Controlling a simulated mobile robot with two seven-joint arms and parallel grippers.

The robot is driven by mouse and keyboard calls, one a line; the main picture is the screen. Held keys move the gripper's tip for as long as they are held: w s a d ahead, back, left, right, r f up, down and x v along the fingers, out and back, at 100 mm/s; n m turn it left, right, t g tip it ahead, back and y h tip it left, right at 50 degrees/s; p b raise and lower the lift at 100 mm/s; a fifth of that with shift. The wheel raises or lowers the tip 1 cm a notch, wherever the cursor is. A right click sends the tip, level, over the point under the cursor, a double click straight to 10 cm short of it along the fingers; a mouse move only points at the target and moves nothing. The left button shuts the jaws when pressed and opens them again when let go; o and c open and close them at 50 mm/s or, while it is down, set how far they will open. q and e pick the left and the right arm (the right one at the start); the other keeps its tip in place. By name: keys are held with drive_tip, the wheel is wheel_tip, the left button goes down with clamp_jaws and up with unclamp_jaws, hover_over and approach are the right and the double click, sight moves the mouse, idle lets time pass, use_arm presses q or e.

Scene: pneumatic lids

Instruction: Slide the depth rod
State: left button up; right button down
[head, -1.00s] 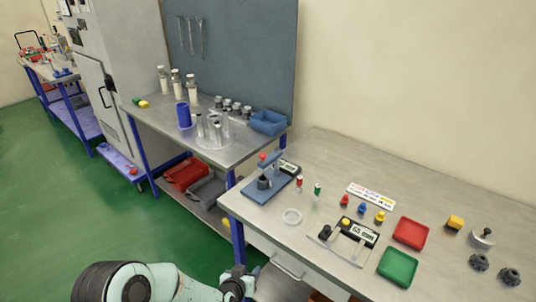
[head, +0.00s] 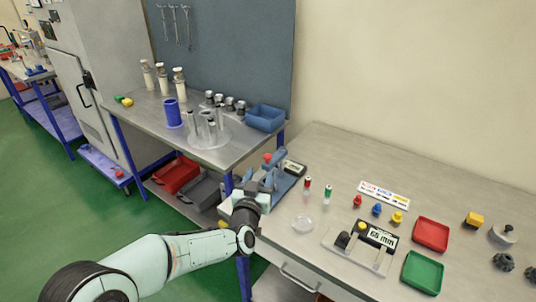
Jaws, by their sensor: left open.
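A blue stand (head: 287,187) with a red knob (head: 267,157) on its upright sits at the left end of the right bench, beside a small dark display (head: 294,168). I cannot make out a depth rod on it. My left gripper (head: 267,181) is open at the near left side of this stand and hides its lower part; I cannot tell whether they touch. A second gauge (head: 345,258) with a "65 mm" display (head: 382,237), a black knob and a yellow knob lies further right, clear of the gripper. My right gripper is out of view.
A red tray (head: 431,234), a green tray (head: 423,272) and small coloured pegs are to the right. The left bench holds a blue bin (head: 265,117).

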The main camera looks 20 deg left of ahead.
sight(267, 158)
use_arm(q)
drive_tip(key=w+p, duration=0.1)
drive_tip(key=w, duration=0.6)
drive_tip(key=w+p, duration=0.1)
drive_tip(key=w, duration=0.2)
drive_tip(key=shift+w+a+f+p, duration=0.15)
drive_tip(key=shift+w+a+p, duration=0.1)
drive_tip(key=shift+w+p, duration=0.05)
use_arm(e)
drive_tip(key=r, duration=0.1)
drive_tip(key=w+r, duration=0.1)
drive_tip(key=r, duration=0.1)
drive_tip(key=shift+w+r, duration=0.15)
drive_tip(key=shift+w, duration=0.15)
use_arm(q)
clamp_jaws()
